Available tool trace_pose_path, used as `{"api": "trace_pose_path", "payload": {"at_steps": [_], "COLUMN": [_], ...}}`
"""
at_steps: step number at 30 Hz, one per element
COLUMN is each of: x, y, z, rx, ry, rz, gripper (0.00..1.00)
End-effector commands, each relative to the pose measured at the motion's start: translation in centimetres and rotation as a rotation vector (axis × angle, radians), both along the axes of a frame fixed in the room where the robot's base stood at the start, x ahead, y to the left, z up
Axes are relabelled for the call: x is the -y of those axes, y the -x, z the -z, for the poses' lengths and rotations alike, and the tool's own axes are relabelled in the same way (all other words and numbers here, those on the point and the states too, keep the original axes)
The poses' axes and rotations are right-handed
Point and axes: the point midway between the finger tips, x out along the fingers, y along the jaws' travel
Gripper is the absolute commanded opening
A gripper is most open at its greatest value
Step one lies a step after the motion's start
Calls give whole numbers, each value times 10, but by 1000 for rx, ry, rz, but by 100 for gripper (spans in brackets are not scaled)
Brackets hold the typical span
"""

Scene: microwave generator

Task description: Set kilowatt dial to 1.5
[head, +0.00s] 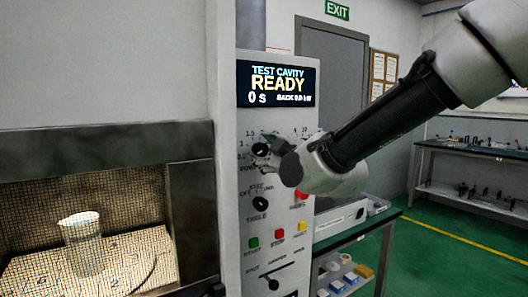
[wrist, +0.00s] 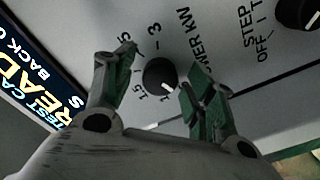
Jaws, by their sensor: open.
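The kilowatt dial is a round black knob (wrist: 160,76) with a white pointer line, labelled POWER KW in the wrist view. In the head view the dial (head: 260,149) is just left of my gripper. My gripper (wrist: 160,72) is open, with one finger on each side of the dial. I cannot tell whether the fingers touch it. In the head view my gripper (head: 286,160) hides part of the panel.
A lower dial (head: 260,202) sits beneath, also seen at the wrist view's upper right (wrist: 299,11). The display (head: 278,84) reads READY. Green (head: 253,242), red (head: 278,236) and yellow (head: 302,228) buttons are below. The open cavity at left holds a beaker (head: 83,247).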

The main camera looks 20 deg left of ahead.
Motion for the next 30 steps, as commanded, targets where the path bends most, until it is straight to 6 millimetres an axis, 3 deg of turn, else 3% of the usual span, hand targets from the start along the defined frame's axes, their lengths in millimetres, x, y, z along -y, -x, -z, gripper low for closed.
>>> {"api": "trace_pose_path", "payload": {"at_steps": [8,16,30], "x": [-3,-2,-2], "y": [-2,-2,-2], "z": [0,0,0], "rx": [0,0,-67], "ry": [0,0,-57], "rz": [0,0,-1], "gripper": [55,9,8]}}
